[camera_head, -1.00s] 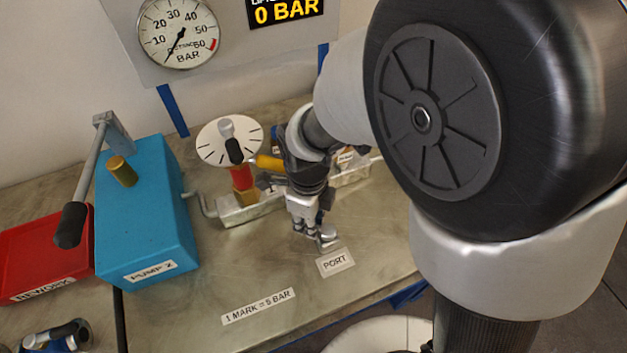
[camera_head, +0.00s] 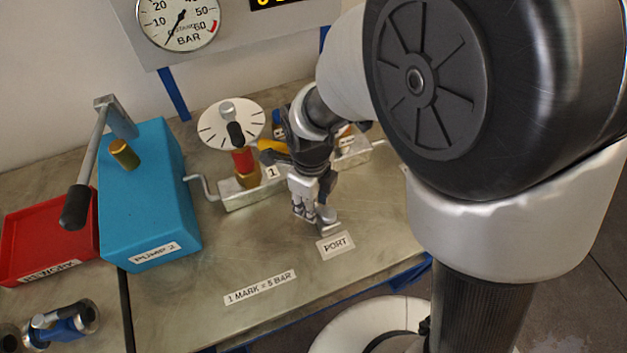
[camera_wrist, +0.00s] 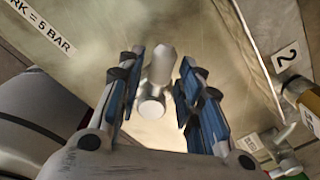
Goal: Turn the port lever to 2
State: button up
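The PORT label (camera_head: 335,245) lies on the bench in front of my gripper (camera_head: 312,212), in the head view. A silver rounded piece, likely the port lever's end, (camera_head: 327,217) shows beside the fingertips. In the wrist view, a silver handle-like piece with a round end (camera_wrist: 154,95) lies between the two blue-lined fingers of my gripper (camera_wrist: 162,62). The fingers are apart, with a gap on both sides of it. A label "2" (camera_wrist: 286,57) is at the right in the wrist view; a label "1" (camera_head: 271,172) shows in the head view. My arm hides much of the valve block.
Left of my gripper stand a white marked dial (camera_head: 214,133) with a black-tipped lever over a red stem, and the blue PUMP 2 box (camera_head: 150,205). A pressure gauge (camera_head: 178,20) is behind. A yellow part (camera_wrist: 306,100) is near the gripper's right.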

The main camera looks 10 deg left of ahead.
jog(key=shift+o, duration=0.5)
jog(key=shift+r, duration=0.1)
notch_tip(320, 180, up, 12)
jog(key=shift+c, duration=0.3)
